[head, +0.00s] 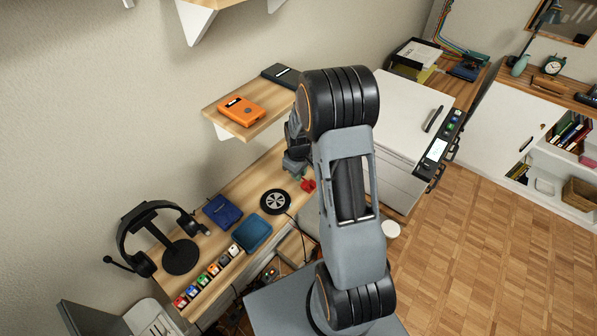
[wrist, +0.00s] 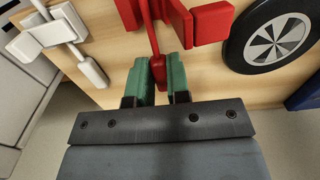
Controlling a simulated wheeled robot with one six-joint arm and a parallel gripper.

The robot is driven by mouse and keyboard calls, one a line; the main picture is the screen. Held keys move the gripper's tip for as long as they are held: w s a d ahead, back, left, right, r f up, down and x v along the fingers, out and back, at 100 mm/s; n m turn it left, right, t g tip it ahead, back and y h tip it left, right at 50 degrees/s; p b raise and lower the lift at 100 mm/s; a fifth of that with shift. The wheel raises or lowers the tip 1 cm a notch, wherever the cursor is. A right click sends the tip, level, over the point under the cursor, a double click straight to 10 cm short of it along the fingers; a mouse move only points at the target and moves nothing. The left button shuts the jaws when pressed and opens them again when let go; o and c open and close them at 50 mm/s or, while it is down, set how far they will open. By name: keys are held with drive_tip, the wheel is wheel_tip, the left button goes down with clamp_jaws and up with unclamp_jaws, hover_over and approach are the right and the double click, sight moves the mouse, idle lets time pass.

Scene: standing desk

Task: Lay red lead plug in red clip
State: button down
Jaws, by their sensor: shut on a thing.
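The red lead plug (wrist: 160,76) is a small red piece at the end of a red lead, between the green fingertips of my gripper (wrist: 163,80) in the wrist view. My gripper is shut on it. The red clip (wrist: 208,22) is at the desk edge just beyond, with blocky parts on both sides of the red lead. Whether the lead rests in the clip or passes above it, I cannot tell. In the head view, red shows beside my gripper at the desk edge (head: 308,185); my arm hides much of this area.
A white clip with a white lead (wrist: 50,36) is left in the wrist view. A round black and silver disc (wrist: 275,42) lies right of the red clip. Blue boxes (head: 222,211), a headphone stand (head: 180,255) and an upper shelf (head: 240,128) are around the desk.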

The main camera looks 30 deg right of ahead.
drive_tip(key=shift+f, duration=0.4)
drive_tip(key=shift+f+b, duration=0.4)
drive_tip(key=shift+b, duration=0.2)
idle(0.4)
drive_tip(key=c, duration=1)
unclamp_jaws()
drive_tip(key=shift+r, duration=0.1)
drive_tip(key=shift+r, duration=0.3)
wheel_tip(320, 180, up, 3)
drive_tip(key=shift+f, duration=0.15)
drive_tip(key=s+r, duration=0.1)
drive_tip(key=r, duration=0.1)
drive_tip(key=s+r+b, duration=0.1)
drive_tip(key=s, duration=0.1)
drive_tip(key=s+a+r, duration=0.1)
drive_tip(key=s+r, duration=0.1)
drive_tip(key=shift+s+r, duration=0.1)
drive_tip(key=shift+r, duration=0.25)
drive_tip(key=s+a+r+b, duration=0.1)
drive_tip(key=s+r, duration=0.2)
drive_tip(key=s, duration=0.5)
drive_tip(key=shift+s+a+r, duration=0.3)
drive_tip(key=shift+a+r, duration=0.05)
drive_tip(key=shift+r, duration=0.05)
